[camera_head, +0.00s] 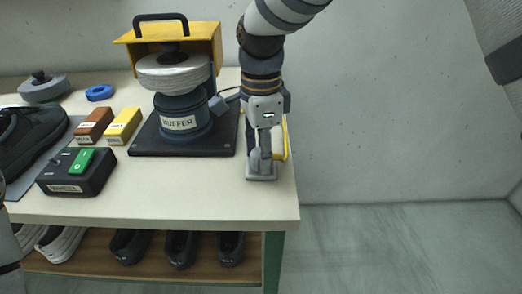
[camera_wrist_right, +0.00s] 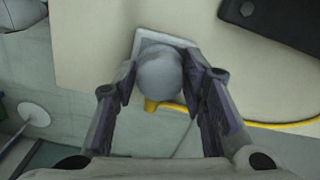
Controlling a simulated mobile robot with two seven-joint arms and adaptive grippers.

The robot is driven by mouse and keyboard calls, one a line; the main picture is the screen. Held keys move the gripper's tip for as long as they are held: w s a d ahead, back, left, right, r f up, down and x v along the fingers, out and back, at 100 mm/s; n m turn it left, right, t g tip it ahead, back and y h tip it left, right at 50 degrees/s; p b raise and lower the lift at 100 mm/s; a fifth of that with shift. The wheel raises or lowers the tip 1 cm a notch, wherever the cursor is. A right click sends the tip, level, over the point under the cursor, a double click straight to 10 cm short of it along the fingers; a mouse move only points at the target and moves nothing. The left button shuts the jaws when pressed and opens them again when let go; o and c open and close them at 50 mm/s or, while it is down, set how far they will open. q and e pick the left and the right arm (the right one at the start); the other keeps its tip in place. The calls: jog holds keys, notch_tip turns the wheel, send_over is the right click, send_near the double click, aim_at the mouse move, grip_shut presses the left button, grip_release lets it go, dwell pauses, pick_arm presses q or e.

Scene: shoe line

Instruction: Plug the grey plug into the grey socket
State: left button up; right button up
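The grey plug (camera_wrist_right: 160,73) shows as a rounded grey body in the right wrist view, with a yellow end and cord at its lower side. It is over a grey square plate (camera_wrist_right: 148,37) at the bench's front right corner; I cannot tell whether they are joined. My right gripper (camera_wrist_right: 160,82) has a finger against each side of the plug. In the head view this gripper (camera_head: 262,158) points down over the plate (camera_head: 262,176). A grey box (camera_head: 219,103) on the buffer's right side may be the grey socket.
The buffer (camera_head: 184,119) stands on a black base (camera_head: 160,148) left of my right gripper. Yellow (camera_head: 124,124) and brown (camera_head: 94,124) blocks, a black switch box (camera_head: 62,184) and a dark shoe (camera_head: 28,140) lie farther left. The yellow cord (camera_wrist_right: 270,126) runs right.

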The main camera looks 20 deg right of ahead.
jog(key=o, duration=0.3)
